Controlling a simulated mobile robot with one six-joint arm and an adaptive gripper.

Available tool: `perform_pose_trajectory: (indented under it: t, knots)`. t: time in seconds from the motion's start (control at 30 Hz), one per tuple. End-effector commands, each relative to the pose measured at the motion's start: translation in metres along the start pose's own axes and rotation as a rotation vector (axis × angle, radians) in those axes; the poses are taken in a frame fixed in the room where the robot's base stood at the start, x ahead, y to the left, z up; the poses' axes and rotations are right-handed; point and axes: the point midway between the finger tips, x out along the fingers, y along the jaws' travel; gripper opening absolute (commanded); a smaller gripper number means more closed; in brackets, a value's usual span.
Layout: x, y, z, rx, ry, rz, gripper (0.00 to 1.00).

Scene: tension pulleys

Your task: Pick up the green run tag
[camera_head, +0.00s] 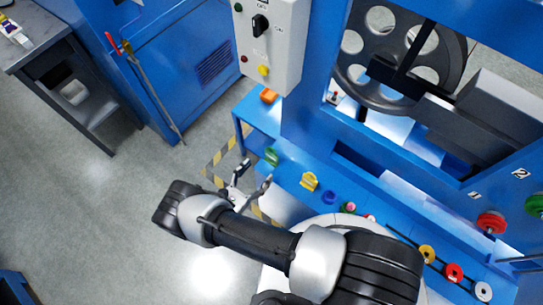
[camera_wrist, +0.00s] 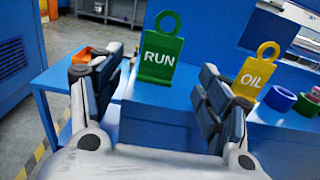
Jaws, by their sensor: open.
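The green run tag (camera_wrist: 160,57) stands upright on the blue ledge in the wrist view, with a ring on top and the word RUN in white. It also shows small in the head view (camera_head: 271,156). My gripper (camera_wrist: 156,82) is open and empty, with one finger on each side of the tag's place in the picture. The tag appears beyond the fingertips, with a gap to each finger. In the head view my gripper (camera_head: 254,176) is just left of and below the tag, near the ledge's edge.
A yellow OIL tag (camera_wrist: 252,77) stands right of the run tag, partly behind my right finger. A blue ring (camera_wrist: 280,98) is farther right. An orange object (camera_head: 268,95) lies on the ledge's far left end. Blue machine walls rise behind the ledge (camera_head: 300,168).

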Motion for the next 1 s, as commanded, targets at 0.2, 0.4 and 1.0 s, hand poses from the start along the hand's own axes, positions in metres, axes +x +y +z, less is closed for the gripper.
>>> perform_pose_trajectory:
  t: [0.2,0.4,1.0]
  knots:
    - [0.031,-0.001,0.000,0.001,0.000,-0.002,0.70]
    - [0.045,-0.001,-0.001,0.000,0.000,-0.004,0.70]
    - [0.086,-0.002,-0.003,0.000,0.000,0.000,0.68]
